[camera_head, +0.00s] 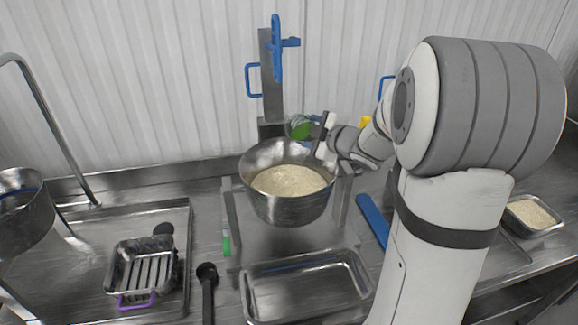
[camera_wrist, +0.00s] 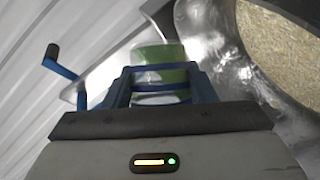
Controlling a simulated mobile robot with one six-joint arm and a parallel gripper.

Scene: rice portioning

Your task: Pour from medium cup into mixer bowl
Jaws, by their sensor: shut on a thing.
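The mixer bowl (camera_head: 268,205) is a steel bowl in the middle of the head view, with pale rice-like grains in it. In the wrist view its steel wall (camera_wrist: 215,40) and the grains show at the right. My gripper (camera_head: 318,132) is at the bowl's back right rim, shut on a clear cup (camera_head: 300,127) with green on it. The cup looks tilted, near the bowl's back rim. In the wrist view the cup, banded green (camera_wrist: 160,78), sits between my blue-lined fingers (camera_wrist: 165,85). What is inside the cup cannot be seen.
The mixer column (camera_head: 271,80) with blue handles stands behind the bowl. An empty steel tray (camera_head: 305,290) lies in front. A slatted steel tray (camera_head: 143,270) and a black utensil (camera_head: 207,285) lie left. A pan of grains (camera_head: 533,232) stands far right. A blue strip (camera_head: 372,218) lies beside my arm.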

